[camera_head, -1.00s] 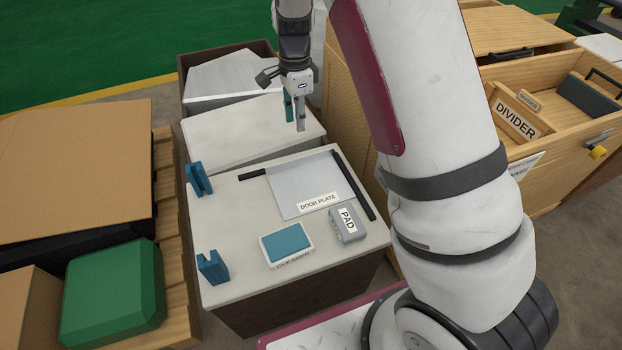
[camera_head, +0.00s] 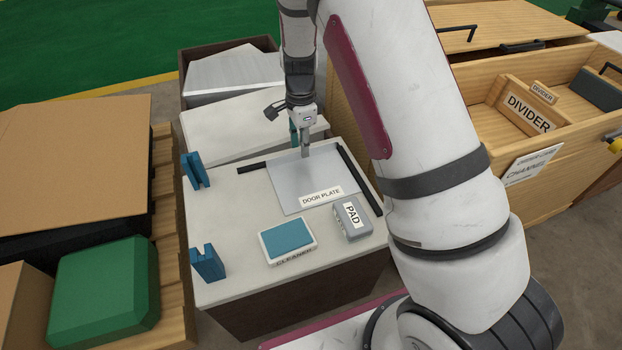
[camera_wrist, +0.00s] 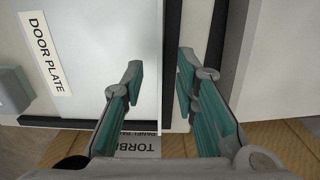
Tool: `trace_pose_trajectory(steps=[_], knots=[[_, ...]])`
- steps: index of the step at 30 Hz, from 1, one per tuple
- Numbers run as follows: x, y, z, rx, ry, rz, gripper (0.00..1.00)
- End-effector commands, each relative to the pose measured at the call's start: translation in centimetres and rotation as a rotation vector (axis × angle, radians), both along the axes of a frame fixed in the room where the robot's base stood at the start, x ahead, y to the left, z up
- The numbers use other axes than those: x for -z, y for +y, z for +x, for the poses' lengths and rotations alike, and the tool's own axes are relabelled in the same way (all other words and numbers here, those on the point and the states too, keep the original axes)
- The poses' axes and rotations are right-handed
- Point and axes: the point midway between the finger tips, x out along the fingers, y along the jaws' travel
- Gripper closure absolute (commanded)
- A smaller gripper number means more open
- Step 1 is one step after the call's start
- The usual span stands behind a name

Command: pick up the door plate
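The door plate (camera_head: 290,185) is a thin grey sheet lying flat on the white-topped stand, its label on the near side. In the wrist view the plate (camera_wrist: 100,60) fills the left half, and its far edge runs between my fingers. My gripper (camera_head: 305,151) points down at the plate's far edge. In the wrist view my gripper (camera_wrist: 162,72) is open with teal pads. One finger is over the plate and the other is beyond its edge. Whether the fingertips touch anything cannot be told.
Black bars (camera_head: 360,181) flank the plate on the stand. A pale panel (camera_head: 240,135) lies behind the stand. A wooden drawer unit (camera_head: 545,170) stands right.

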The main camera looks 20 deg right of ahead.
Motion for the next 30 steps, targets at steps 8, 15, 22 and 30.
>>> trace_pose_trajectory(steps=[8, 15, 22, 30], knots=[[1.4, 0.0, 0.0, -0.001, 0.001, 0.001, 0.72], [1.4, 0.0, 0.0, -0.001, 0.001, 0.0, 1.0], [1.3, 0.0, 0.0, -0.001, 0.0, 0.0, 1.0], [0.0, 0.0, 0.0, -0.001, -0.002, 0.0, 1.0]])
